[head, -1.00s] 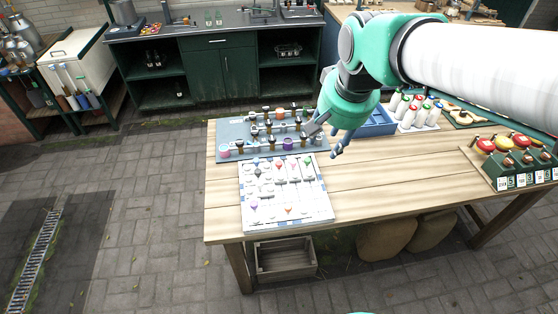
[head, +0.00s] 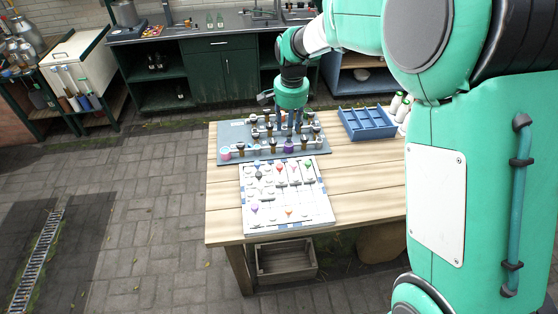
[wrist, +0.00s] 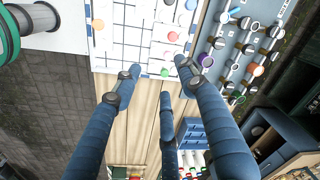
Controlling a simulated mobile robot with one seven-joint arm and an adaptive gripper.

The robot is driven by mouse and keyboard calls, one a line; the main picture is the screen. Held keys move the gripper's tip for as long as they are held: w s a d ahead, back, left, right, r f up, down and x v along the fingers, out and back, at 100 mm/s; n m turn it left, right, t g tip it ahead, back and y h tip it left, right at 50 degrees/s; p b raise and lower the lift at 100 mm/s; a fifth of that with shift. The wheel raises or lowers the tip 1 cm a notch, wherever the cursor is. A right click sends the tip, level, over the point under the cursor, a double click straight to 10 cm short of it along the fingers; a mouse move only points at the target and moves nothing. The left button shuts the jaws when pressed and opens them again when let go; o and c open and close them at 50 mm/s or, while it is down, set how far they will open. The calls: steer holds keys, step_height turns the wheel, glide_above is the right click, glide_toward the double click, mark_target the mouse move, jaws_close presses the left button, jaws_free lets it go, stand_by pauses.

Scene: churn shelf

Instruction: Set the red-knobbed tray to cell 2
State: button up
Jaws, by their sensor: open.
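A white board (head: 318,208) with light tracks and small coloured knobs lies at the front left of the table. A reddish knob (head: 282,169) shows in its upper middle, and an orange knob (head: 289,212) near its front. The knobs are too small to tell which tray is the red-knobbed one, and no cell numbers can be read. My gripper (head: 291,120) is open and empty, over the blue-grey rack board behind the white board.
The blue-grey rack board (head: 228,132) holds several dark-capped pieces close to my gripper. A blue divided tray (head: 366,123) and white bottles (head: 396,103) stand to the right. My arm hides the table's right end. The front strip of table (head: 370,190) is bare.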

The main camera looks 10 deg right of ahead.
steer(key=m+g, duration=0.1)
steer(key=m, duration=0.1)
glide_above(280, 165)
step_height(280, 165, down, 9)
steer(key=shift+f, duration=0.2)
steer(key=shift+s+f, duration=0.1)
step_height(280, 165, down, 14)
steer(key=shift+r+b, duration=0.2)
steer(key=shift+b, duration=0.5)
jaws_close()
